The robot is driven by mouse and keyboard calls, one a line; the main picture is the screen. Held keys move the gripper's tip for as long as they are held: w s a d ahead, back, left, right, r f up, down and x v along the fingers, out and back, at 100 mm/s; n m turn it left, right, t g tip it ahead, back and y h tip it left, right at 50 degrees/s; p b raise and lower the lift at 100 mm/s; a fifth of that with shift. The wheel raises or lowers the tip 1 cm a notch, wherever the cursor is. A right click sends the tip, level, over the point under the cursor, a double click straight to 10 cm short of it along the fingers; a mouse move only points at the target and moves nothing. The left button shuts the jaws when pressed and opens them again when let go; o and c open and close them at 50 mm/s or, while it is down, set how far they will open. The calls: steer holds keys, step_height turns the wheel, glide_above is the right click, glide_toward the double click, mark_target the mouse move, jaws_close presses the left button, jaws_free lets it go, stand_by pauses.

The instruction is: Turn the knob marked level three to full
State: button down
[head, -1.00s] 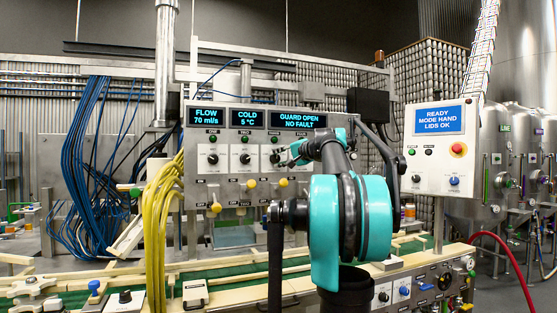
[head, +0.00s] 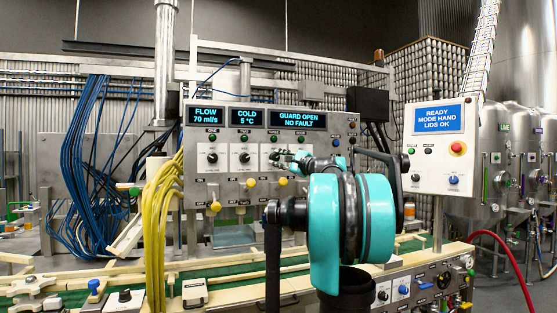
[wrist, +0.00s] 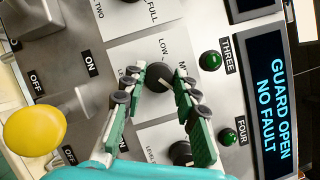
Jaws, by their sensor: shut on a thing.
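The level three knob (wrist: 158,76) is a dark round knob on a pale plate in the wrist view, with "LOW" printed beside it and a green button marked THREE nearby. My gripper (wrist: 161,80) has its green-padded fingers on both sides of the knob, shut on it. The fingers hide part of the knob and some of the print, and I cannot tell where its pointer stands.
Two similar knobs, the left one (head: 212,157) and the middle one (head: 245,157), sit left of my gripper. Another dark knob (wrist: 181,152) is close to my fingers. The screen (head: 299,119) above reads GUARD OPEN, NO FAULT.

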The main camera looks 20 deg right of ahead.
steer(key=shift+f+m+t, duration=0.1)
steer(key=shift+m+t, duration=0.2)
steer(key=shift+m, duration=0.4)
steer(key=c, duration=1.2)
jaws_free()
steer(key=shift+o, duration=0.2)
steer(key=v, duration=1.2)
